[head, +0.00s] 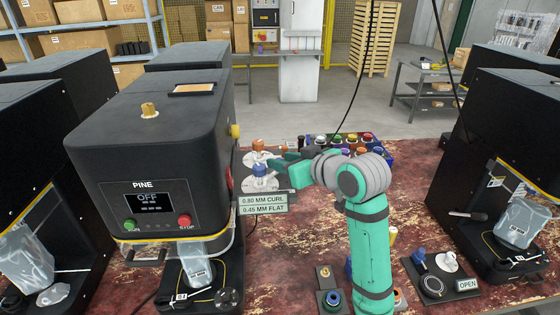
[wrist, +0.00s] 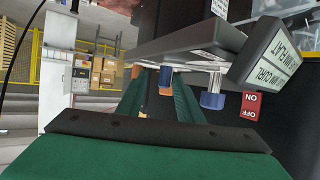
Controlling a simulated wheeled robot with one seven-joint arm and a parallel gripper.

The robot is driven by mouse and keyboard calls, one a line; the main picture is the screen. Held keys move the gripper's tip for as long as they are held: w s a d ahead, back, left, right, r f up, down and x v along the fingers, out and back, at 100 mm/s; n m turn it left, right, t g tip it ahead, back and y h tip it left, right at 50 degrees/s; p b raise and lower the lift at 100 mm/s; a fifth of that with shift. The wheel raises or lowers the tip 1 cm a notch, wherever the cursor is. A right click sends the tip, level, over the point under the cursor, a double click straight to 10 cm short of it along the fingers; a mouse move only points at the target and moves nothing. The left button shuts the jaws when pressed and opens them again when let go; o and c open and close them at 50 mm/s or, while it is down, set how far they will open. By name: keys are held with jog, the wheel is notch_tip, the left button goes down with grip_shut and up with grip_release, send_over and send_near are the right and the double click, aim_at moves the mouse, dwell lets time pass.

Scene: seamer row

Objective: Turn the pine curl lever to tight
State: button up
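The pine seamer (head: 150,130) is a black machine marked PINE, with its display reading OFF. On its right side are an orange-knobbed lever (head: 258,145) and a blue-knobbed lever (head: 259,169), each at a pale round plate. A sign (head: 263,204) below reads 0.80 MM CURL and 0.45 MM FLAT. My gripper (head: 283,165) is beside these levers. In the wrist view, its green fingers (wrist: 155,92) are apart, with a blue knob (wrist: 165,77) near the tips; contact cannot be told. The orange knob (wrist: 137,70) and another blue knob (wrist: 212,99) also show. Tight marks are not readable.
A red ON/OFF switch (wrist: 250,105) is close to the sign in the wrist view. Another black seamer (head: 510,140) stands at right. Red worn tabletop (head: 290,280) is bare in front.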

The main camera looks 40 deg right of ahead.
jog(key=shift+w+a+f, duration=0.15)
jog(key=shift+w+a, duration=0.2)
jog(key=shift+w, duration=0.3)
